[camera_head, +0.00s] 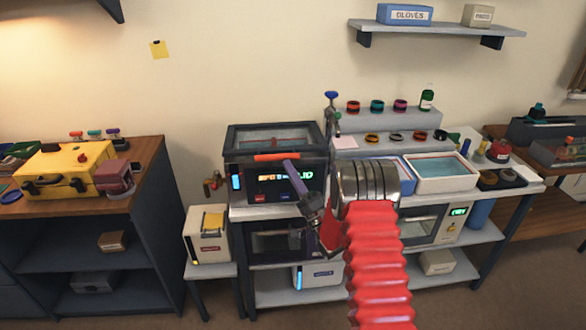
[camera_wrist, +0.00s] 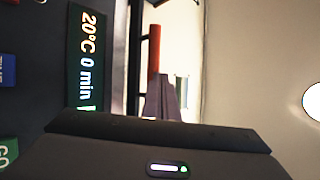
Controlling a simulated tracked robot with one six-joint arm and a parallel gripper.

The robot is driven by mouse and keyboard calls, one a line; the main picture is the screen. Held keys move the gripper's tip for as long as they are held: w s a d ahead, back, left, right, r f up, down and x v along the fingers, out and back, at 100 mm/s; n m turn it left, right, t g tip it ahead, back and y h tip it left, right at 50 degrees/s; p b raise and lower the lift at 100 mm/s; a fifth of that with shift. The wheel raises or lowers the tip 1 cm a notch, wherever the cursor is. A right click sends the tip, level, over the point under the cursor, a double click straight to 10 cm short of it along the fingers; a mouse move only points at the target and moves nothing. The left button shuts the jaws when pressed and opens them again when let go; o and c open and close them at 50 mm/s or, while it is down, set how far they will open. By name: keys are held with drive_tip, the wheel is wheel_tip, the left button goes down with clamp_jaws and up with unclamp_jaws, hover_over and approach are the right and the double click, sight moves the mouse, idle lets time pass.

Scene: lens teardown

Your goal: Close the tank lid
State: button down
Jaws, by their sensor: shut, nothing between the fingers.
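The tank (camera_head: 275,183) is a dark box with a lit display, standing on the left end of the white bench. Its dark-framed lid (camera_head: 238,148) has a clear pane and an orange-red handle (camera_head: 277,157) along the front edge. In the wrist view the handle (camera_wrist: 153,50) appears beside the display (camera_wrist: 88,60), with a pale strip between the display panel and the lid frame. I cannot tell whether the lid rests fully on the rim. My gripper (camera_head: 290,165) is shut and empty, its purple fingers near the handle's right end; contact is unclear. Its fingers also show in the wrist view (camera_wrist: 164,98).
A white tub of bluish liquid (camera_head: 444,170) stands right of my arm. A stepped rack (camera_head: 400,122) with colored rings stands behind, beside a blue-topped stand (camera_head: 331,105). A yellow case (camera_head: 65,170) lies on the left cabinet. A wall shelf (camera_head: 440,28) hangs above.

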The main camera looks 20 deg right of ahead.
drive_tip(key=s+a+f+n+g+y, duration=0.1)
drive_tip(key=s+a+f+g+y, duration=0.2)
drive_tip(key=a+g, duration=0.35)
drive_tip(key=s+a+f+g+y, duration=0.2)
drive_tip(key=s+a+g+y, duration=0.15)
drive_tip(key=a+g, duration=0.3)
drive_tip(key=s+a+f+n+g+h, duration=0.1)
drive_tip(key=s+a+n+g, duration=0.1)
drive_tip(key=s+a+g, duration=0.4)
drive_tip(key=s+a+f+n+g+h, duration=0.1)
drive_tip(key=s+g+h, duration=0.15)
drive_tip(key=s, duration=0.65)
drive_tip(key=s+d+r+n+g+h, duration=0.1)
drive_tip(key=s+d+n+h, duration=0.1)
drive_tip(key=s+d+h, duration=0.35)
drive_tip(key=s+d+r+n+g+h, duration=0.1)
drive_tip(key=s+d+g+h, duration=0.1)
drive_tip(key=s, duration=0.7)
drive_tip(key=s+d+r+n+t+h, duration=0.1)
drive_tip(key=s+d+r+t+h, duration=0.1)
drive_tip(key=r, duration=0.4)
drive_tip(key=s+d+r+n+t+h, duration=0.2)
drive_tip(key=s+d+r+t+h, duration=0.1)
drive_tip(key=r, duration=0.3)
drive_tip(key=shift+s+d+r+t, duration=0.15)
drive_tip(key=shift+s+d+t, duration=0.45)
drive_tip(key=shift+s+t, duration=0.1)
